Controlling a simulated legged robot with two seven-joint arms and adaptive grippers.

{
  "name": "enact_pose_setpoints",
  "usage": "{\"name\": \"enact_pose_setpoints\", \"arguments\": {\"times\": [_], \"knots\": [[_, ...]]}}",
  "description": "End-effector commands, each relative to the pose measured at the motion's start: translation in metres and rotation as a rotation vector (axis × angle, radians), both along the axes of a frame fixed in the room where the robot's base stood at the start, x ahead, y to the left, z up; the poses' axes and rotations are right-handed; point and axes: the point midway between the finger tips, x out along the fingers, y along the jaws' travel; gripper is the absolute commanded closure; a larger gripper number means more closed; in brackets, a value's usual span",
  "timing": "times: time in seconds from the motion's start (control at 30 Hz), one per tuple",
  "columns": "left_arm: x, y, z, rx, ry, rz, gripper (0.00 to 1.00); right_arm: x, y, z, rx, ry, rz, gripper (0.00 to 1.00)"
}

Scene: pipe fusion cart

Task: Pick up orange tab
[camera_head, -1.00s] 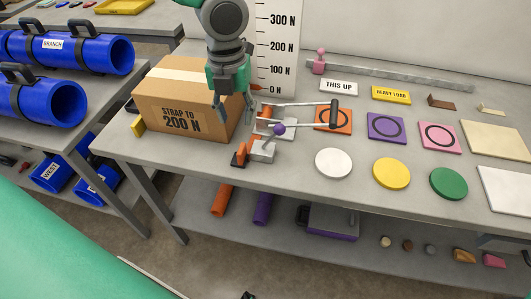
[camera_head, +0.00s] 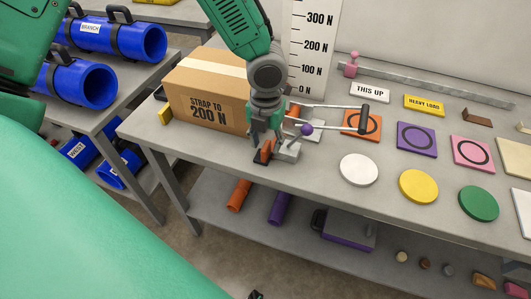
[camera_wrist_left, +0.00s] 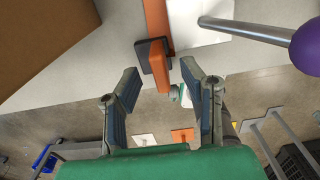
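The orange tab (camera_head: 264,150) stands upright from a small dark base near the table's front edge, in front of the cardboard box. In the left wrist view the orange tab (camera_wrist_left: 159,66) shows just beyond the fingertips, in line with the gap between them. My left gripper (camera_head: 267,140) points down right over the tab and partly hides it. In the left wrist view my left gripper (camera_wrist_left: 160,84) is open, with no object held between its fingers. My right gripper is not in view.
Close by on the right is a metal block (camera_head: 288,151) with a rod and purple ball (camera_head: 306,130). The cardboard box (camera_head: 206,96) stands behind on the left. A white disc (camera_head: 359,170) and other coloured pieces lie farther right. The table's front strip is clear.

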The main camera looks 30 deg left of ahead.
Motion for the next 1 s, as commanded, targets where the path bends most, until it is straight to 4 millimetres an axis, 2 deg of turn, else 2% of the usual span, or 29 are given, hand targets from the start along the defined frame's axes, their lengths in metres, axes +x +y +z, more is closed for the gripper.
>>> {"name": "enact_pose_setpoints", "arguments": {"times": [0.1,0.37,0.4,0.47,0.83,1.0], "knots": [[0.000,-0.001,-0.012,0.001,0.000,0.000,0.64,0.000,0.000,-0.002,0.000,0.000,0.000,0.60],[0.000,-0.002,-0.014,0.000,-0.002,0.000,0.64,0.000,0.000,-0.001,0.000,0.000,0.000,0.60],[0.000,-0.002,-0.014,0.000,-0.002,0.000,0.78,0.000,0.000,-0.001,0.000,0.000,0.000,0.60],[0.000,-0.002,-0.014,0.000,-0.002,0.000,0.99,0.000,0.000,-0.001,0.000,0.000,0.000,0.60],[0.000,-0.001,-0.012,-0.001,-0.002,0.000,1.00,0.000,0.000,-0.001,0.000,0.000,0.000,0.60],[0.001,-0.001,0.010,-0.002,-0.006,0.000,1.00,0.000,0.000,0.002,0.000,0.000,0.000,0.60]]}}
